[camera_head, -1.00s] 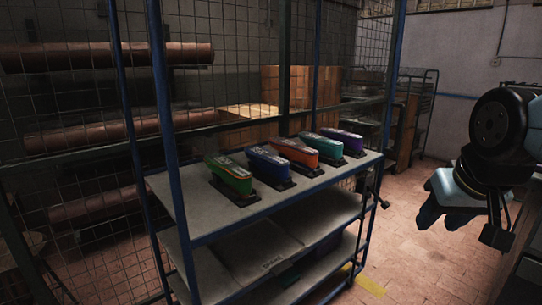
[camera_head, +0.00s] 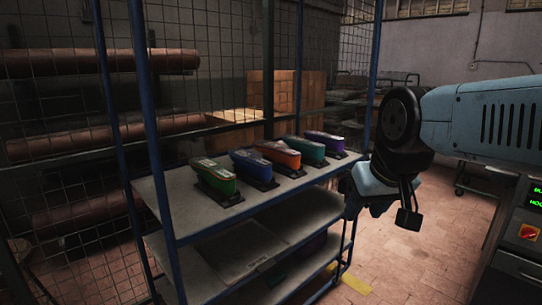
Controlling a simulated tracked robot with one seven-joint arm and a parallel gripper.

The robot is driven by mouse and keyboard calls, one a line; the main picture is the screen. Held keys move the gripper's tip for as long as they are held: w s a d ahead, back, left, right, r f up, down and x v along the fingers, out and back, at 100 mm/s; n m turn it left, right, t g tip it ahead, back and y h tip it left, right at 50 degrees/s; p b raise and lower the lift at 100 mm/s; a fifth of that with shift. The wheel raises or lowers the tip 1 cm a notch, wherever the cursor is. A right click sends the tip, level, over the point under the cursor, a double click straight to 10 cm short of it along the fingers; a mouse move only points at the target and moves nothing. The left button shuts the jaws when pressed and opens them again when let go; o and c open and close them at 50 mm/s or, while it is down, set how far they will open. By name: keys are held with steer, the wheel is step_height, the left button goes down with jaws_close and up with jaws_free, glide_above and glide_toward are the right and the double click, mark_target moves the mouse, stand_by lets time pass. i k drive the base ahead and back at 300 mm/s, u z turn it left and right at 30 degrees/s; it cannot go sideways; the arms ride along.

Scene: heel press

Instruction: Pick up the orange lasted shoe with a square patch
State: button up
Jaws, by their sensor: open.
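The orange lasted shoe (camera_head: 281,155) stands on a dark base on the top shelf of a blue-posted rack (camera_head: 186,203). It is the middle shoe of a row. A pale marking shows on its top, but I cannot make out whether it is a square patch. A blue shoe (camera_head: 252,165) is on its left and a teal shoe (camera_head: 307,150) on its right, with small gaps between the bases. My gripper (camera_head: 353,206) is open and empty, right of the rack and apart from the shoes. Its fingers are small and dark, partly hidden by my wrist.
A green shoe (camera_head: 213,177) stands at the row's left end and a purple shoe (camera_head: 325,143) at its right end. Blue rack posts and wire mesh are close around the shelf. A machine panel (camera_head: 524,235) is at right. Floor between rack and panel is clear.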

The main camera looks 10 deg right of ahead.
mark_target(289, 158)
steer(key=u, duration=0.05)
steer(key=i, duration=0.95)
steer(key=z, duration=0.1)
